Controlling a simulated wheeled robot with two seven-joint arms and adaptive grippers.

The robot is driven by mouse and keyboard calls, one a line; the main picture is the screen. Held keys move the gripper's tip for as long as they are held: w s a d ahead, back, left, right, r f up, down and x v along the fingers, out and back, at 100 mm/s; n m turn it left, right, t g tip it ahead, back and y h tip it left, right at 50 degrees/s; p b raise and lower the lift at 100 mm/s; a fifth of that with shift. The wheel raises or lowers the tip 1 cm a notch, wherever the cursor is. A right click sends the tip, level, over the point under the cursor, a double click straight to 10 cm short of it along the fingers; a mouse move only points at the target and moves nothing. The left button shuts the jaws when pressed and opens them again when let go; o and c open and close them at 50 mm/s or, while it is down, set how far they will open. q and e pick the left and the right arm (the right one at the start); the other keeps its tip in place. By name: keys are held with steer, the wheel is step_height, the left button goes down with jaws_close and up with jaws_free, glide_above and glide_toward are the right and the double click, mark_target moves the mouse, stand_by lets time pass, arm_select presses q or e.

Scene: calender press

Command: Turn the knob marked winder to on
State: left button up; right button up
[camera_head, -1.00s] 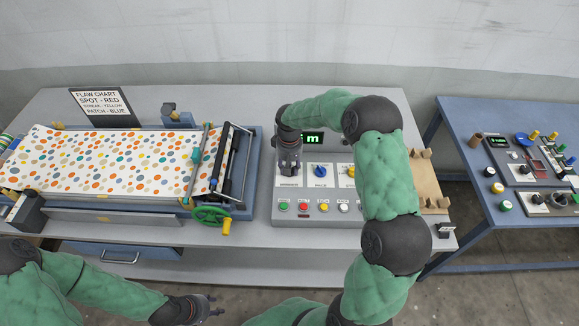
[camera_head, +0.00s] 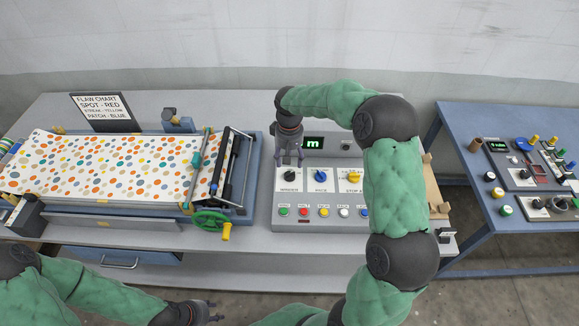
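The control panel (camera_head: 262,224) stands at the centre of the bench. Its left knob, labelled winder (camera_head: 289,177), is black; its pointer direction is too small to tell. A blue knob marked pace (camera_head: 320,176) and a yellow knob (camera_head: 354,177) sit to its right. My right gripper (camera_head: 290,160) points down just behind and above the winder knob, its fingers apart, with nothing seen between them. The knob shows below the fingertips, and I cannot tell whether they touch it. My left gripper (camera_head: 216,311) is open and empty, low in front of the bench.
A small display (camera_head: 313,143) with green characters is behind the knobs. Several coloured buttons (camera_head: 324,212) line the panel's front. The press with spotted sheet (camera_head: 100,165) and green handwheel (camera_head: 210,221) is at left. A blue table (camera_head: 455,125) with other controls is at right.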

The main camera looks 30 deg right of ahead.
steer(key=shift+r, duration=2.1)
